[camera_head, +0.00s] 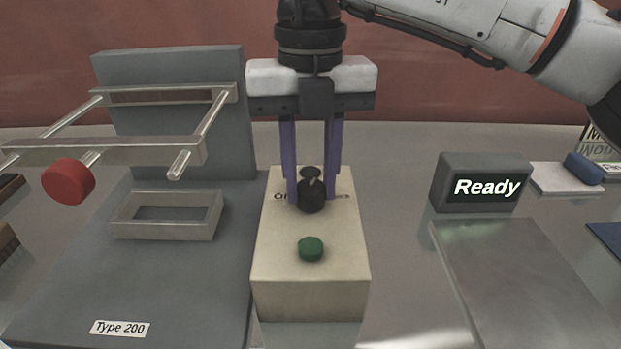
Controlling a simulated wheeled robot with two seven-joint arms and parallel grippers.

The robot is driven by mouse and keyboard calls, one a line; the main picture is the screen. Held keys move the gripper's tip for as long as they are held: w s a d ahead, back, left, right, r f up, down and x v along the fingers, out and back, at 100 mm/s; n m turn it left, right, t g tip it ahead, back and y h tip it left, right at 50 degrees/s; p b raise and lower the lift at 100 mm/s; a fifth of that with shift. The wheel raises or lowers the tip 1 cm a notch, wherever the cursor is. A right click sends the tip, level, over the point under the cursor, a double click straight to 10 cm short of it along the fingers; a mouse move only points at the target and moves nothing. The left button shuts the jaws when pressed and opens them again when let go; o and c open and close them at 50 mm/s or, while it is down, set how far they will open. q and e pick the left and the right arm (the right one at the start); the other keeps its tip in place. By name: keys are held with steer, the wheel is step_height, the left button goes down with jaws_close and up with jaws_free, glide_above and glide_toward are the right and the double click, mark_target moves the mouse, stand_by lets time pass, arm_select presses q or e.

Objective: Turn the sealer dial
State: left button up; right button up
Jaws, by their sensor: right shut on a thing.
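The sealer dial (311,195) is a small black knob with a light mark, on top of a cream control box (311,285). A green button (311,248) sits in front of it on the same box. My right gripper (312,198) points down over the box, with its two purple fingers on either side of the dial, shut on it. The fingers partly cover the lettering beside the dial. My left gripper is not in view.
Left stands the grey sealer (110,260), labelled "Type 200", with a metal frame and red knob (68,181). Right are a "Ready" display (482,184), a flat metal plate (510,270) and a blue object (584,168) on a white block.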

steer(key=m+b, duration=0.1)
steer(key=m, duration=0.4)
steer(key=shift+m, duration=0.4)
steer(key=shift+m+b, duration=0.3)
steer(key=shift+m, duration=0.5)
steer(key=shift+r, duration=0.1)
steer(key=o, duration=0.9)
steer(key=shift+o, duration=0.7)
